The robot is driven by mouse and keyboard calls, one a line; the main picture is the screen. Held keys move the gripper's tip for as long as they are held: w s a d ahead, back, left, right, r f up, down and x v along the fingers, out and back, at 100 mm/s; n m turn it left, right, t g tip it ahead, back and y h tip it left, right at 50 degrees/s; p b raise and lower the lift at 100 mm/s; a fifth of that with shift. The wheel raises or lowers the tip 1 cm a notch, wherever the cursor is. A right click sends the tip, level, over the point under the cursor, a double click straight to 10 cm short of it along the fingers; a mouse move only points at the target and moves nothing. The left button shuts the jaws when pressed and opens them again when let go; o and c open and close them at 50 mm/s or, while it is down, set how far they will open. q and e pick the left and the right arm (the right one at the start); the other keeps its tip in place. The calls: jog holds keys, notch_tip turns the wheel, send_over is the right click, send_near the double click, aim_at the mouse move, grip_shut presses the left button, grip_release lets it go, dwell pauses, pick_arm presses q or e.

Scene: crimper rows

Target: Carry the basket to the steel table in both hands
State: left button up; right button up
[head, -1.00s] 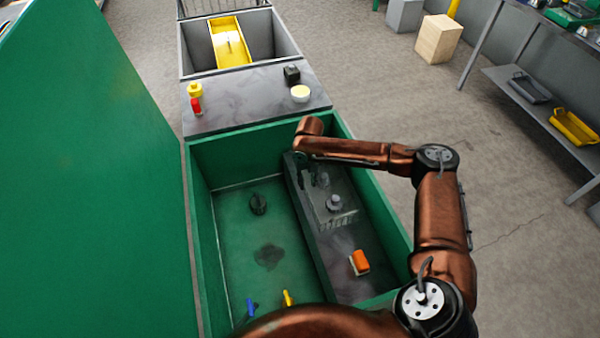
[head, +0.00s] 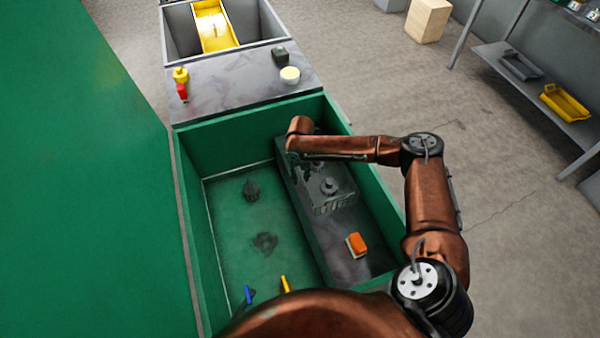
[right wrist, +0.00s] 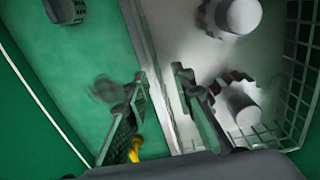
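The basket (head: 336,206) is a grey wire-mesh one. My right gripper (head: 297,166) is at the basket's far left end, partly hidden by my own wrist. In the right wrist view my right gripper (right wrist: 165,85) has its fingers apart, near the basket's left side; I cannot tell whether they touch it. My left gripper is out of view. A grey-topped surface (head: 235,88), perhaps the steel table, adjoins the bin's far end.
The green bin's walls (head: 196,250) surround the basket. An orange block (head: 357,243) lies near it on the ledge. A yellow-and-red item (head: 181,85), a dark block (head: 280,55) and a pale round tub (head: 290,74) stand on the grey top. A tall green panel (head: 70,190) is left.

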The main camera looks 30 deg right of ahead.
jog(key=shift+f, duration=0.1)
grip_shut()
dwell(0.3)
dwell(0.4)
